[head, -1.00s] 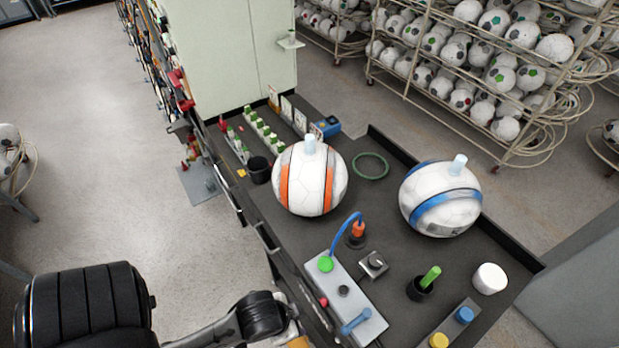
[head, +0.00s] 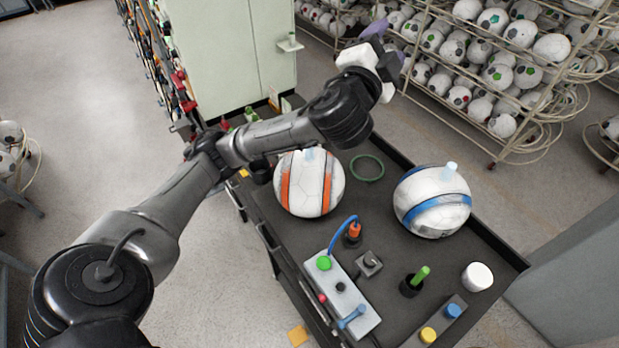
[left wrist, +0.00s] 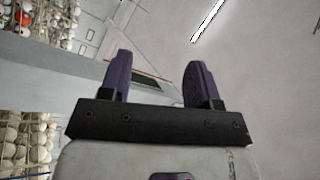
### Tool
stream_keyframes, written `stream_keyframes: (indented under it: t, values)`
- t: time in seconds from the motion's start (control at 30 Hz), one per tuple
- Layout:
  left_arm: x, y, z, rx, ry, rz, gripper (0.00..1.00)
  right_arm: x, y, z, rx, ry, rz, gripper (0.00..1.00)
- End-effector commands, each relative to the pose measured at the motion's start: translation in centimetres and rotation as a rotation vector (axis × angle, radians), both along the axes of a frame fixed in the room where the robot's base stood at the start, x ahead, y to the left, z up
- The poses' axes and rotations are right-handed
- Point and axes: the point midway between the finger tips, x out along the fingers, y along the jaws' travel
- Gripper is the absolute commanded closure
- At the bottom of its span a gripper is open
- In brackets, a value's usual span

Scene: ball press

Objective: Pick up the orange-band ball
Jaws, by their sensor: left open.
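The orange-band ball (head: 309,187) is white with orange stripes and a pale knob on top. It sits on the dark bench in the head view, left of the blue-band ball (head: 432,203). My left gripper (head: 378,38) is raised above and beyond the orange-band ball, its purple fingers pointing up and away from it. In the left wrist view the two purple fingers (left wrist: 160,80) are apart with nothing between them, facing the ceiling area. My right gripper is not in view.
A green ring (head: 367,168) lies behind the balls. Racks of balls (head: 490,70) stand behind the bench.

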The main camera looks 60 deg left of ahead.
Motion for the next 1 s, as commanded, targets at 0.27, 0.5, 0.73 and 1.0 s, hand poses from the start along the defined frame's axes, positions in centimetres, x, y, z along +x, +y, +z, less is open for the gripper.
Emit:
stream_keyframes:
  t: [0.27,0.5,0.73,1.0]
  values:
    - [0.1,2.2,13.9,0.703,-0.339,-0.02,0.43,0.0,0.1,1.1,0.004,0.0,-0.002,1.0]
    - [2.9,0.9,9.8,1.228,-0.22,-0.253,0.43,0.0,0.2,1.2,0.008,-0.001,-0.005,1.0]
    - [5.3,1.1,0.0,1.591,0.092,-0.595,0.43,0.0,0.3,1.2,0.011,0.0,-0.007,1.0]
    - [4.1,5.1,-11.1,1.806,0.615,-1.022,0.43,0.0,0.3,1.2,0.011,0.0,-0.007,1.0]
